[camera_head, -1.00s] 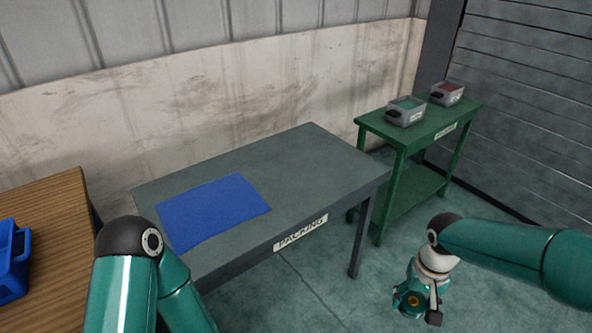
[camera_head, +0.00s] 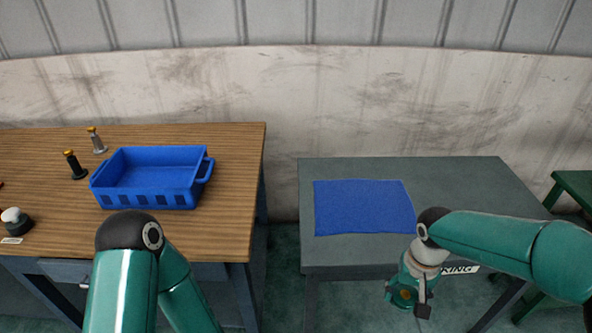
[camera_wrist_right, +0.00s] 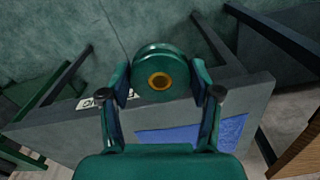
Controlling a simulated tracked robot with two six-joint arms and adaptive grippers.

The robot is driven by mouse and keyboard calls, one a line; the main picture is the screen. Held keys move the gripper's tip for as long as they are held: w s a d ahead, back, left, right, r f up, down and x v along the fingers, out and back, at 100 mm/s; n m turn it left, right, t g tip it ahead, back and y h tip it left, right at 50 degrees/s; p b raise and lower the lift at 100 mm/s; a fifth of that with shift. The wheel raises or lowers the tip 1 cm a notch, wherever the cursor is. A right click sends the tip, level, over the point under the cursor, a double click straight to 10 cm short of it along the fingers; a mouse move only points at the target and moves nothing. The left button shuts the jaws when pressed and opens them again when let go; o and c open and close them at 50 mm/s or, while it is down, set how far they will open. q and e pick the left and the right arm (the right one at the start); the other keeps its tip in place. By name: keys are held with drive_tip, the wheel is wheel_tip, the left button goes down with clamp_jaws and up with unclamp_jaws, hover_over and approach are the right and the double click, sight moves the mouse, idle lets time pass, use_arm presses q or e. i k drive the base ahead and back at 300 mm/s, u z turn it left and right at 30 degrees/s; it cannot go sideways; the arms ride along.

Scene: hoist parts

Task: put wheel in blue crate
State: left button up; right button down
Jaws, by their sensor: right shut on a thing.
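The blue crate (camera_head: 152,178) stands on the wooden table at the left in the head view, and its visible inside is empty. The wheel (camera_wrist_right: 160,76) is green with an orange-rimmed hub, and my right gripper (camera_wrist_right: 160,84) is shut on it in the right wrist view. In the head view the right gripper (camera_head: 409,297) hangs in front of the grey packing table, and the wheel (camera_head: 402,296) shows partly there. My left arm is at the lower left of the head view, but its gripper is out of view.
The wooden table (camera_head: 235,185) also bears two small posts with orange tops (camera_head: 75,165) and a black and white knob-like item (camera_head: 16,221). A blue mat (camera_head: 363,207) lies on the grey packing table (camera_head: 462,185). A gap of floor separates the tables. A green table (camera_head: 573,187) is at the right edge.

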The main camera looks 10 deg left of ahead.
sight(155, 176)
drive_tip(key=z, duration=0.7)
drive_tip(key=i, duration=0.15)
drive_tip(key=u, duration=1.9)
